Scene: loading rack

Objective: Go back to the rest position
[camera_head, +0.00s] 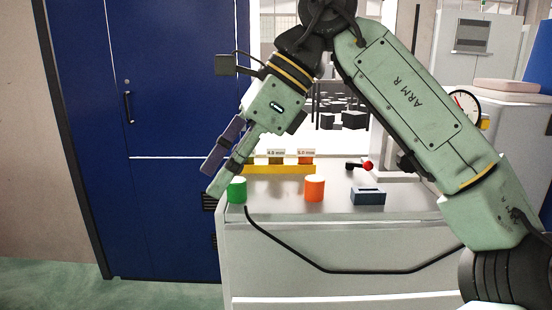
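My gripper (211,181) hangs from my pale green arm at left centre, pointing down and left. Its two fingers are apart with nothing seen between them, so it looks open and empty. The fingertips are in front of the blue cabinet and just left of a green cylinder (237,190). The green cylinder stands upright at the left end of the grey counter (285,205). I cannot tell whether a finger touches it. An orange cylinder (314,188) stands upright farther right on the counter.
A yellow rack (285,169) with small labels stands behind the cylinders. A dark blue-grey slotted block (368,196) and a red-knobbed lever (367,166) are to the right. A tall blue cabinet (165,210) stands at left. Open floor (60,285) shows at lower left.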

